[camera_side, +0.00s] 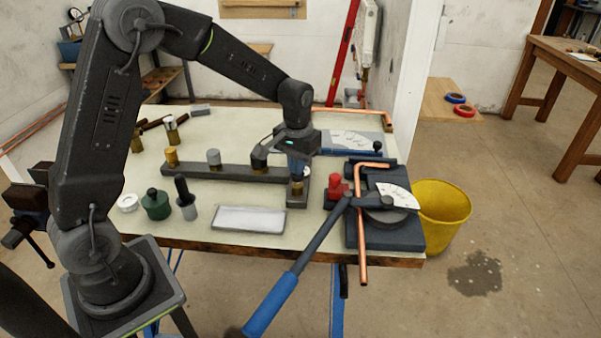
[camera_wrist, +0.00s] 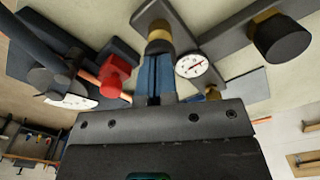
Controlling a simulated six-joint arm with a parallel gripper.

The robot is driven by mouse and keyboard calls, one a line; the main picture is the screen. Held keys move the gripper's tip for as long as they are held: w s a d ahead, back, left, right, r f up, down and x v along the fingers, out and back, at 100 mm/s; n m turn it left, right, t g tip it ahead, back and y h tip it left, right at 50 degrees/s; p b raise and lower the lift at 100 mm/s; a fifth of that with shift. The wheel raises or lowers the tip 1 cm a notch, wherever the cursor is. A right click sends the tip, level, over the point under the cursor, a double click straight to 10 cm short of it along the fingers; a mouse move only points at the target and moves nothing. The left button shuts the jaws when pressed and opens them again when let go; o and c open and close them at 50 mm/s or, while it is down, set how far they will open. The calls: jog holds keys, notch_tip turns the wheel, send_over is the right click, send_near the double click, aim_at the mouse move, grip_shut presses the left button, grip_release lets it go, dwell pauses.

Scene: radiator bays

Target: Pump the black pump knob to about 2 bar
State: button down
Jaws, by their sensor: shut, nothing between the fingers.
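My gripper (camera_side: 297,174) points down with its fingers shut and empty, over a short upright fitting (camera_side: 298,187) at the right end of the dark manifold. In the wrist view the blue fingertips (camera_wrist: 158,57) meet the top of this fitting, a dark knob with a brass collar (camera_wrist: 159,34); whether they touch or sit just above is unclear. It seems to be the black pump knob, partly hidden by the fingers. A white round gauge (camera_wrist: 191,65) stands beside the fingers; its red needle is too small to read surely. Another black cap on brass (camera_wrist: 283,40) stands on the manifold bar.
A red fitting (camera_side: 337,187) and a pipe bender (camera_side: 385,225) with a copper pipe and long blue handle (camera_side: 270,305) stand close to the right. A grey block (camera_side: 248,219) lies in front. Bottles (camera_side: 157,204) stand front left. A yellow bucket (camera_side: 441,215) is beyond the table edge.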

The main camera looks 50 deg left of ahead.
jog(key=shift+f, duration=0.35)
jog(key=shift+r, duration=1.9)
jog(key=s+d+r, duration=0.4)
jog(key=d+r, duration=0.1)
jog(key=d, duration=0.3)
jog(key=shift+s+d, duration=0.15)
jog(key=shift+d, duration=0.1)
jog(key=w+a+r, duration=0.2)
jog(key=w+a, duration=0.2)
jog(key=a, duration=0.4)
jog(key=shift+w+a+f, duration=0.1)
jog(key=shift+a+f, duration=0.05)
jog(key=shift+f, duration=1.55)
jog(key=shift+w+a+f, duration=0.1)
jog(key=shift+f, duration=1.55)
